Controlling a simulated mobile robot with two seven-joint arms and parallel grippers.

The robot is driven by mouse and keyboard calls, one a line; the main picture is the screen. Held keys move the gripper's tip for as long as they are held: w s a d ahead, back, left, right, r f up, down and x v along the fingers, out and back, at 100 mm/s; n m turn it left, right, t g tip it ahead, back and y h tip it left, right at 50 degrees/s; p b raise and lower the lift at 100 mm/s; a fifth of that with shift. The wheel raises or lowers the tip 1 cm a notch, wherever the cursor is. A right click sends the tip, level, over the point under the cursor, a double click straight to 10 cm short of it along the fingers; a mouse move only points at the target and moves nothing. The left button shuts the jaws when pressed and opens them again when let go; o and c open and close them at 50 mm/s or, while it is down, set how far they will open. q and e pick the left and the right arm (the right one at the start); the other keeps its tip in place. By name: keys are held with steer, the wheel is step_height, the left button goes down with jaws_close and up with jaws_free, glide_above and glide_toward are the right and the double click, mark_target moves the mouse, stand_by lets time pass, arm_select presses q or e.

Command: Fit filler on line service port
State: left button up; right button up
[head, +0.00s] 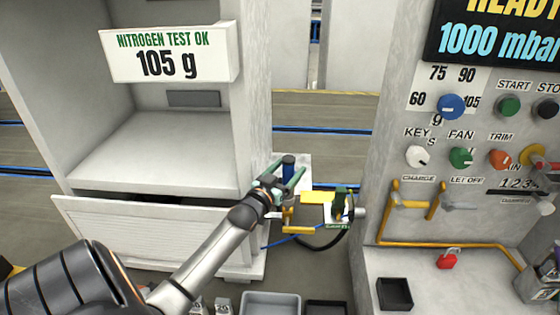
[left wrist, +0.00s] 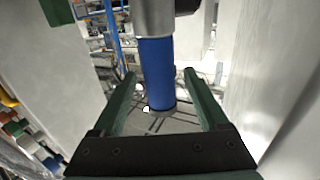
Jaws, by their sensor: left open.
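My left gripper (head: 292,176) is open, with its green fingers on either side of an upright blue cylinder (head: 289,164). In the left wrist view the blue cylinder (left wrist: 157,75) stands between the open fingers (left wrist: 165,100), with a grey metal part above it. A gap shows on both sides of it. A yellow tool-like fitting (head: 318,197) with a black and green body is to the right of the gripper, beside the station's left side. I cannot tell for certain which of these is the filler or the line service port. My right gripper is not seen.
A white cabinet (head: 255,100) with a test sign (head: 165,55) stands at left. The charging station panel (head: 395,150) with knobs and yellow pipes is at right. A grey tray (head: 270,303) and a black bin (head: 394,293) are near the front. A black hose (head: 325,246) hangs below the fitting.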

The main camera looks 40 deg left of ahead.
arm_select(q)
steer(key=v, duration=1.2)
steer(key=shift+s, duration=0.1)
